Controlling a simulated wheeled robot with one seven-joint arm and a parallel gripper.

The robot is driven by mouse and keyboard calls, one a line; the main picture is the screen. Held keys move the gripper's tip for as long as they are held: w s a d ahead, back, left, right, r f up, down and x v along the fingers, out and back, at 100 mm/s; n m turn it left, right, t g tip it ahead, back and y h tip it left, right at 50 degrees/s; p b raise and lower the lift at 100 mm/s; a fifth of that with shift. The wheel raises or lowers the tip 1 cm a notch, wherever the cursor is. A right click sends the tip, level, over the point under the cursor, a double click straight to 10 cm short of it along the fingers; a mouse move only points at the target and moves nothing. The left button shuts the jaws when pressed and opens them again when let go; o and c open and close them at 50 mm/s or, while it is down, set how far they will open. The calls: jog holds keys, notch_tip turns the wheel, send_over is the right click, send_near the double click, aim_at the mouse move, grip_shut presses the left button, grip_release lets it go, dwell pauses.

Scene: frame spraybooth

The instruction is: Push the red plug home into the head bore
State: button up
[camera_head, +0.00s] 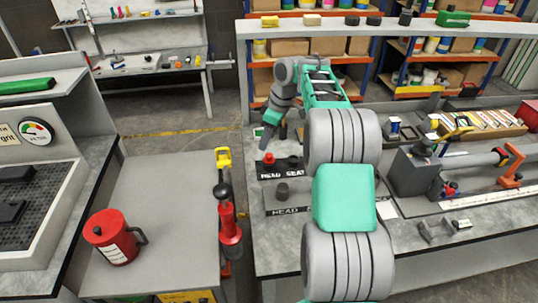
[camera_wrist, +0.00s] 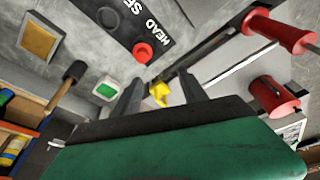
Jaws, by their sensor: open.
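A red plug (camera_head: 268,158) with a round top stands on the black "HEAD SEAT" plate (camera_head: 283,170) near the bench's left edge. In the wrist view the red plug (camera_wrist: 142,53) sits beside a dark ring on that plate, just beyond the fingertips. My gripper (camera_head: 273,136) is just behind the plug in the head view. In the wrist view my gripper (camera_wrist: 161,92) has its two fingers spread, with nothing held between them.
A red pot (camera_head: 113,236) and a red-and-black tool (camera_head: 229,222) are on the left side. A grey clamp block (camera_head: 412,172) and a long grey tube (camera_head: 470,162) occupy the bench's right. My arm hides part of the bench middle. A gap separates bench and left cart.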

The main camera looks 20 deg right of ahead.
aim_at(270, 155)
jog(key=shift+n, duration=0.6)
jog(key=f, duration=0.3)
jog(key=w+d+f, duration=0.1)
jog(key=f, duration=0.2)
jog(key=w+d+f+p, duration=0.1)
jog(key=f, duration=0.2)
jog(key=shift+w+f, duration=0.25)
jog(key=shift+f, duration=0.1)
grip_shut()
